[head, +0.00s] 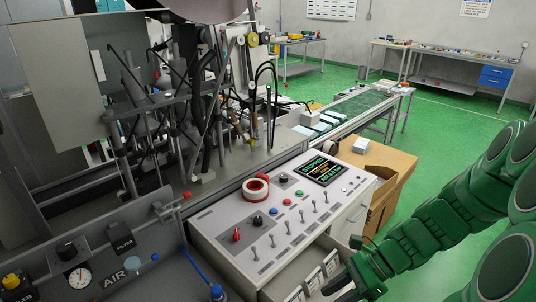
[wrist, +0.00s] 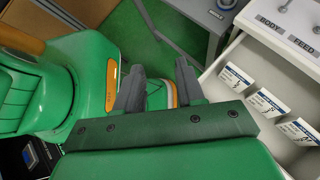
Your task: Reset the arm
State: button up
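My green arm (head: 440,222) reaches in from the right in the head view. Its gripper (head: 346,266) is low in front of the control panel, by the open drawer. In the wrist view the two dark fingers of my gripper (wrist: 159,72) stand apart with a clear gap. Nothing is held between them; green and orange parts of my own body show behind. The open drawer (wrist: 226,55) lies to the right of the fingers and holds several white labelled cards (wrist: 268,103). I cannot tell the exact gap between the gripper and the drawer.
The control panel (head: 233,222) has knobs, levers, a lit display (head: 323,170) and a red-and-white tape roll (head: 256,188) on it. A cardboard box (head: 392,162) stands right of it. The machine (head: 150,100) fills the left. Green floor (head: 460,125) is free beyond the arm.

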jog(key=s+r+n+h, duration=0.9)
jog(key=s+r+n, duration=0.3)
jog(key=n, duration=0.5)
jog(key=s, duration=0.2)
jog(key=shift+s+a+r+t+h, duration=0.2)
jog(key=shift+s+t+h, duration=0.1)
jog(key=shift+s+h, duration=0.1)
dwell(1.6)
